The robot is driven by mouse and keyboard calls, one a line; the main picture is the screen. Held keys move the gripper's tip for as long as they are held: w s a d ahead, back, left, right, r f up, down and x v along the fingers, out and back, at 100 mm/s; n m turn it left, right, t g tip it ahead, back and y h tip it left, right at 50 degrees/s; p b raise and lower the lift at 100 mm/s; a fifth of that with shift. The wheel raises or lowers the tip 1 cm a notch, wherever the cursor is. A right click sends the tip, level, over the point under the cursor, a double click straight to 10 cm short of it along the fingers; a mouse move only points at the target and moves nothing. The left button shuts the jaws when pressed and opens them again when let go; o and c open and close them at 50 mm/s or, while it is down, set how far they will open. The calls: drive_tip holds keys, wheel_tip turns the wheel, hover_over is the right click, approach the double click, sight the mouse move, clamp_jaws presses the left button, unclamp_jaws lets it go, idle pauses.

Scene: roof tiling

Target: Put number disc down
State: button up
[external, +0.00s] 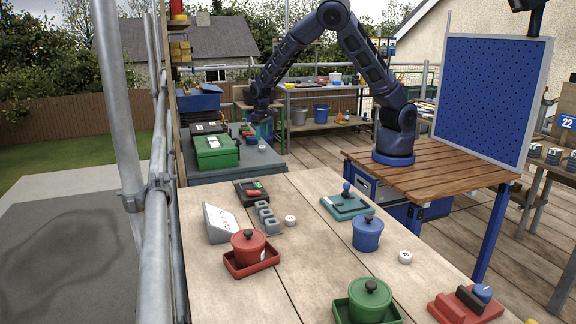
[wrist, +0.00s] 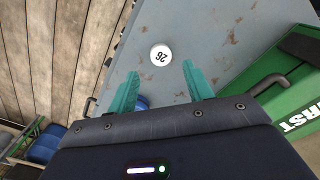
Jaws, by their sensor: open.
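A white number disc marked 26 (wrist: 161,56) lies flat on a grey worktop (wrist: 215,22) in the wrist view. My gripper (wrist: 160,72) is open with its teal fingers apart. The disc shows just beyond the fingertips, between their lines and free of them. In the external view my gripper (external: 262,119) hangs above the far grey worktop (external: 240,172), and a small white disc (external: 262,148) lies there. Two more white discs are on the near wooden table: one (external: 290,221) by the grey rack and one (external: 405,257) right of the blue pot.
A green case (external: 215,152) stands beside the disc; its handle (wrist: 270,83) shows in the wrist view. The near table holds a red pot (external: 248,246), a blue pot (external: 367,234), a green pot (external: 370,299) and a sloped white sign (external: 219,223). A scaffold pole (external: 118,100) stands at left.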

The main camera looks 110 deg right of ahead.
sight(262, 147)
wheel_tip(262, 147, up, 6)
drive_tip(key=s+a+r+n+t+y, duration=0.1)
drive_tip(key=s+a+r+n, duration=0.1)
drive_tip(key=s+a+r, duration=0.35)
drive_tip(key=s+a+r+n+y, duration=0.1)
drive_tip(key=s+a+r, duration=0.1)
drive_tip(key=a+r, duration=0.55)
drive_tip(key=s+a+r+n+t+y, duration=0.15)
drive_tip(key=s+a+r, duration=0.25)
drive_tip(key=a, duration=0.4)
drive_tip(key=s+a+r+n+t+h, duration=0.1)
drive_tip(key=s+a+r+n, duration=0.1)
drive_tip(key=s+a, duration=0.3)
drive_tip(key=s+a+r+n+t+h, duration=0.1)
drive_tip(key=s+a+r, duration=0.3)
drive_tip(key=s, duration=0.9)
drive_tip(key=shift+s+a+n+h, duration=0.2)
drive_tip(key=shift+a+n+h, duration=0.5)
drive_tip(key=shift+a, duration=0.3)
drive_tip(key=shift+o, duration=0.6)
drive_tip(key=shift+r, duration=0.1)
drive_tip(key=shift+w, duration=0.1)
